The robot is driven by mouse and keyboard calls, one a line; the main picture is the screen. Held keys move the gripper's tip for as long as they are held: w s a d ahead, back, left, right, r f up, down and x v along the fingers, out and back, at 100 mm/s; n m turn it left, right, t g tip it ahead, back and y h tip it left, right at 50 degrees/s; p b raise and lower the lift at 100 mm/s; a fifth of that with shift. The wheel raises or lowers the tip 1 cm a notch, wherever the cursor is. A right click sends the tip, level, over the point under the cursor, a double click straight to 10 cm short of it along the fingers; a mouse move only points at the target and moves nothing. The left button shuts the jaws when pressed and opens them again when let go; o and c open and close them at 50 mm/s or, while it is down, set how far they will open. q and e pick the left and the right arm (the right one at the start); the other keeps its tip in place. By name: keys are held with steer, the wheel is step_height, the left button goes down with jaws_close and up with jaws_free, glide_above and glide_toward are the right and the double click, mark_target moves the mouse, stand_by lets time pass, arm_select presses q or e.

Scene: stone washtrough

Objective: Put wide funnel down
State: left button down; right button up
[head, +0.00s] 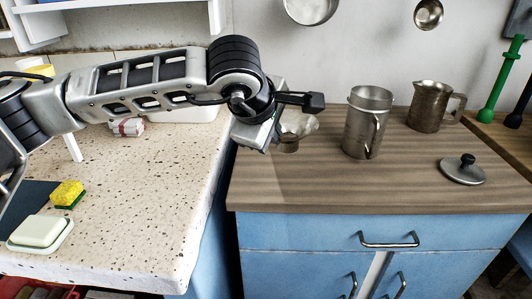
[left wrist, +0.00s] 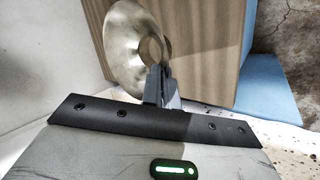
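The wide funnel (head: 299,124) is dull metal, with its wide mouth up and narrow end down, at the left rear of the brown wooden counter. My left gripper (head: 300,101) reaches in above it from the left. In the left wrist view the funnel's flared cone (left wrist: 122,50) shows beyond the fingers (left wrist: 160,85), which are close together at its edge. They look shut on its wall. Whether the narrow end touches the counter is hard to tell. My right gripper is not in view.
On the wooden counter (head: 300,190) stand a tall metal cup (head: 362,130) and a metal jug (head: 428,108); a lid (head: 462,170) lies at right. The counter's front middle is clear. A speckled stone top (head: 130,210) at left bears a sponge (head: 68,193) and a soap dish (head: 40,234).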

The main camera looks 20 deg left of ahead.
arm_select(q)
steer(key=shift+w+a+f, duration=0.25)
steer(key=shift+a+f, duration=0.15)
steer(key=shift+f, duration=0.15)
steer(key=f, duration=0.3)
steer(key=a+f, duration=0.1)
steer(key=shift+w+a+f, duration=0.1)
steer(key=shift+w+f, duration=0.25)
steer(key=shift+f, duration=0.1)
steer(key=c, duration=2)
jaws_free()
steer(key=shift+c, duration=0.2)
steer(key=o, duration=0.3)
steer(key=shift+o, duration=0.2)
